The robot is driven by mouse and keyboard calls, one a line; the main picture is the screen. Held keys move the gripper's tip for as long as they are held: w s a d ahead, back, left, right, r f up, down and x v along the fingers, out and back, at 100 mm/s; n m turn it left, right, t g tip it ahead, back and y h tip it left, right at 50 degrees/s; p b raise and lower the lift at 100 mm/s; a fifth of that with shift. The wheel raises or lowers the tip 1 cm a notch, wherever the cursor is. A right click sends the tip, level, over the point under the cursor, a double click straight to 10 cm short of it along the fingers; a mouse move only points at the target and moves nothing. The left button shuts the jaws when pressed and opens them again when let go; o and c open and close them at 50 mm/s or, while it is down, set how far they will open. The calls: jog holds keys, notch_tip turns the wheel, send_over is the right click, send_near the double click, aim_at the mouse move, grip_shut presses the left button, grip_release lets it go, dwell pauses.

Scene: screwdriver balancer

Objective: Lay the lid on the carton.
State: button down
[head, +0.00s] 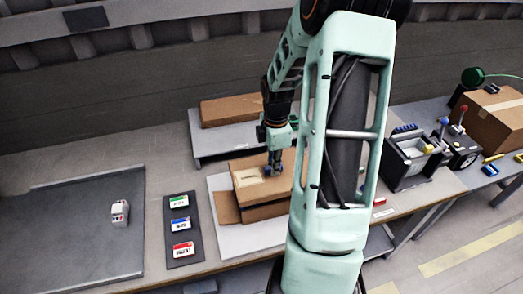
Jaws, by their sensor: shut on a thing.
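The lid (248,186) is a flat brown cardboard piece with a paler patch on top, in the middle of the head view. The carton (262,212) is brown cardboard on a white board and lies directly below the lid; one brown part sticks out at its left. The lid covers most of the carton's top. I cannot tell whether they touch. My gripper (273,172) points down at the lid and is shut on it near its middle. My arm hides the right side of the lid and carton.
A grey tray (60,240) with a small white device (120,213) lies left. A dark strip with coloured labels (180,227) lies beside the white board (221,183). Behind, a brown box (231,109) rests on a raised grey shelf (210,147). Equipment (412,157) and a box (497,120) stand right.

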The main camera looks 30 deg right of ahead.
jog(key=shift+w, duration=0.45)
jog(key=shift+s+f+b, duration=0.1)
jog(key=shift+f+b, duration=1.55)
jog(key=shift+f, duration=0.05)
jog(key=shift+f, duration=0.25)
jog(key=shift+f+b, duration=0.85)
jog(key=shift+f, duration=0.2)
jog(key=shift+f, duration=0.35)
jog(key=c, duration=1.8)
grip_release()
jog(key=shift+c, duration=0.2)
